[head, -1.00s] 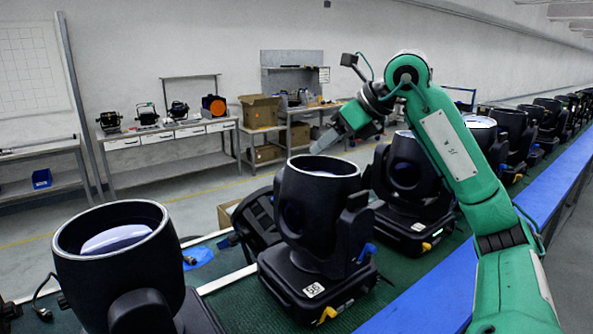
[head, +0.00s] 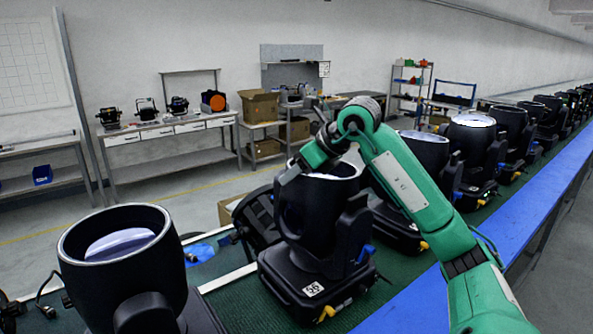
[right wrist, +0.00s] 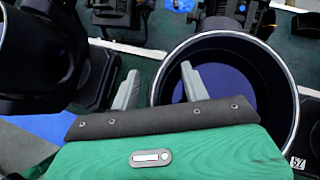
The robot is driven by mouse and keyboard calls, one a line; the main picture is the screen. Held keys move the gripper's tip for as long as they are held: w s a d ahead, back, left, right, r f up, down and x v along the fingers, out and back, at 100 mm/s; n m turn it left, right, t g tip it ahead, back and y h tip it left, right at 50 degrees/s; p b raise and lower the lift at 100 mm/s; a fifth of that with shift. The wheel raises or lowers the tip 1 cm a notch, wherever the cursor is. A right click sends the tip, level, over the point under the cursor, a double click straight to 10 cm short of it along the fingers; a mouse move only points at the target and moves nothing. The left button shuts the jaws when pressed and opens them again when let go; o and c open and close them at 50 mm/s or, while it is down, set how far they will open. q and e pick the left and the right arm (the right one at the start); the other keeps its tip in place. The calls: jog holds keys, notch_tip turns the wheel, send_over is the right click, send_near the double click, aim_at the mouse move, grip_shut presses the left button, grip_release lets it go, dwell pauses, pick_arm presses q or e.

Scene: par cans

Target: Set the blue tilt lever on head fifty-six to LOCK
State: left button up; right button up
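Head fifty-six (head: 318,210) is a black moving-head light standing upright on the green belt, with a white 56 label (head: 313,289) on its base. Its blue lever (head: 366,253) shows at the right side, low by the yoke; I cannot read its setting. A yellow lever (head: 327,313) is at the base corner. My right gripper (head: 288,174) is over the open top of head fifty-six. In the right wrist view its two grey fingers (right wrist: 158,86) stand apart and empty, one over a lens barrel (right wrist: 285,75). No blue lever shows between them. My left gripper is not in view.
Another light (head: 120,270) stands at front left, and a row of similar lights (head: 470,150) runs back along the belt. A blue rail (head: 415,300) borders the belt on the right. Workbenches with boxes (head: 260,106) stand by the wall.

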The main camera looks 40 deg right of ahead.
grip_shut()
jog(key=shift+a+f+b, duration=0.4)
jog(key=shift+b, duration=0.15)
jog(key=shift+a+f, duration=0.15)
jog(key=shift+a, duration=0.2)
jog(key=shift+o, duration=0.2)
grip_release()
jog(key=shift+o, duration=1.1)
jog(key=shift+a, duration=0.15)
jog(key=shift+w, duration=0.15)
